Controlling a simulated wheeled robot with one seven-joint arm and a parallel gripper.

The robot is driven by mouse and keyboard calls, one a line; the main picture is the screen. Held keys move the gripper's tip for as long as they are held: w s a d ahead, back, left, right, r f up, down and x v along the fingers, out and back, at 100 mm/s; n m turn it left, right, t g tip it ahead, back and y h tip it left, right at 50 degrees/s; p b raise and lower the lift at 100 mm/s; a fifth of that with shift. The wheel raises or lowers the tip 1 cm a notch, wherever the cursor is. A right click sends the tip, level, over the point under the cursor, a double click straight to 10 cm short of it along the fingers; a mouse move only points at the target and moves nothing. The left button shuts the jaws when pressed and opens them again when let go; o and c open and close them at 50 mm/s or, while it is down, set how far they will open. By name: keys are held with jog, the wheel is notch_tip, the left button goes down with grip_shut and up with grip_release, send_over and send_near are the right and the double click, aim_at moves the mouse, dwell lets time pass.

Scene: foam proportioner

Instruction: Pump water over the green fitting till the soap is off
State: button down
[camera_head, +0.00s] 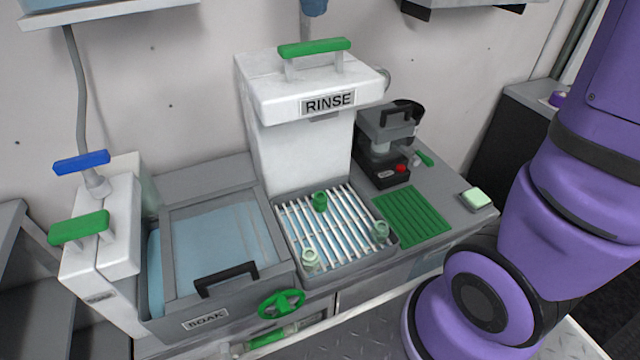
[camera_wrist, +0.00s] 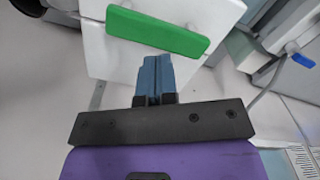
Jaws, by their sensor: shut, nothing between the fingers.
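A green fitting (camera_head: 320,201) stands on the rinse grate (camera_head: 291,211), in front of the white RINSE unit (camera_head: 300,150). It is too small to tell whether soap is on it. Two paler green fittings stand on the same grate, one at the front (camera_head: 311,260) and one at the right (camera_head: 381,231). The RINSE unit has a green pump handle (camera_head: 314,47) on top. My gripper's blue fingers (camera_wrist: 157,62) are shut and empty, pointing toward a green handle (camera_wrist: 157,31) in the wrist view. What looks like their tips (camera_head: 314,6) shows above the pump handle at the head view's top edge.
The SOAK basin (camera_head: 215,240) with a lid and black handle is left of the grate. A green ribbed mat (camera_head: 412,217), a dark machine (camera_head: 385,140) and a pale green sponge (camera_head: 475,198) are to the right. A green wheel (camera_head: 281,304) sticks out in front.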

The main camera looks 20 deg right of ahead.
notch_tip(320, 180, up, 4)
jog(key=shift+f, duration=0.1)
dwell(0.4)
jog(key=s+d+f+m+t, duration=0.1)
jog(key=s+d+f+m, duration=0.1)
jog(key=s, duration=0.5)
jog(key=s+d+f+m+t, duration=0.2)
jog(key=s+f, duration=0.1)
jog(key=s, duration=0.5)
jog(key=s+d+f+m+t, duration=0.2)
jog(key=s+d, duration=0.1)
jog(key=s, duration=0.5)
jog(key=shift+f, duration=0.25)
